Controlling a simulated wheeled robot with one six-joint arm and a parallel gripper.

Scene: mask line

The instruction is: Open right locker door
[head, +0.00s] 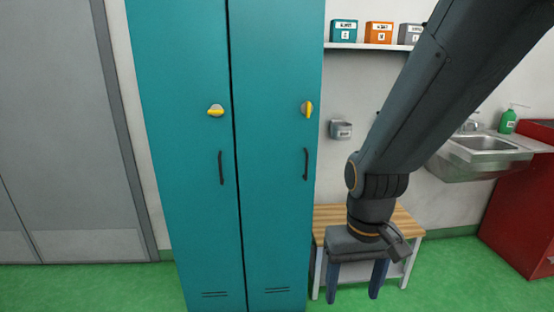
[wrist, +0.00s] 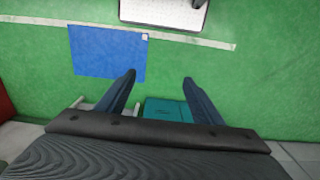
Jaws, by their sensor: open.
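The teal locker has two tall doors side by side, and both look shut. The right locker door (head: 272,210) has a dark vertical handle (head: 306,164) near its right edge and a yellow and grey knob (head: 307,108), turned upright, above it. The left locker door (head: 190,210) has a similar handle (head: 221,167) and a yellow knob (head: 215,111) lying sideways. My gripper (head: 353,295) hangs fingers down to the right of the locker, in front of the bench, apart from the handle. In the wrist view my gripper (wrist: 158,80) is open and empty over the floor.
A wooden-topped bench (head: 330,216) stands right of the locker. A shelf (head: 370,46) with several small boxes is above it. A sink (head: 485,145) and a red cabinet (head: 515,220) are at the right. A blue mat (wrist: 107,52) lies on the green floor in the wrist view.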

